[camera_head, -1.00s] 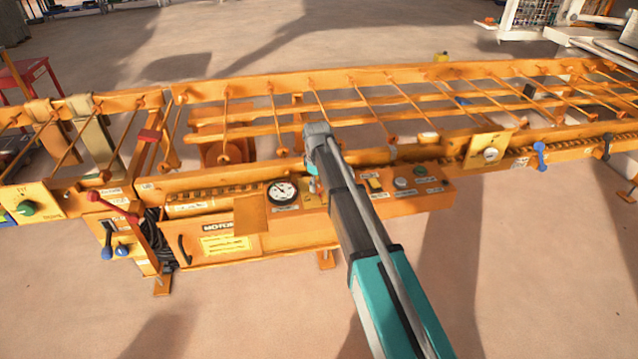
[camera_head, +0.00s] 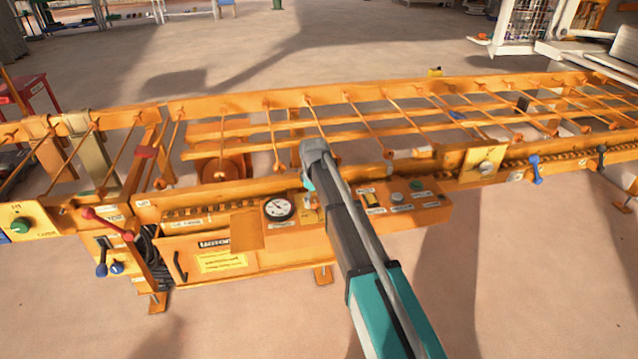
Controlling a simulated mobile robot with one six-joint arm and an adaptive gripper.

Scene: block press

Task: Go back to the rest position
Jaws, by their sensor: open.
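My arm reaches from the bottom right up to the front of the orange machine (camera_head: 355,237). Its grey wrist end (camera_head: 315,152) stands in front of the machine's control panel, between the dial gauge (camera_head: 278,209) and the yellow-framed switch (camera_head: 373,200). A small teal part shows below the wrist. My gripper's fingers are hidden behind the arm. No held object shows. I cannot tell whether the gripper touches the panel.
The long orange frame with thin rods spans the view. Red and blue levers (camera_head: 108,224) stick out at the left, near a green knob (camera_head: 20,226). A red table (camera_head: 28,95) stands at the far left. Open floor (camera_head: 520,270) lies in front at right.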

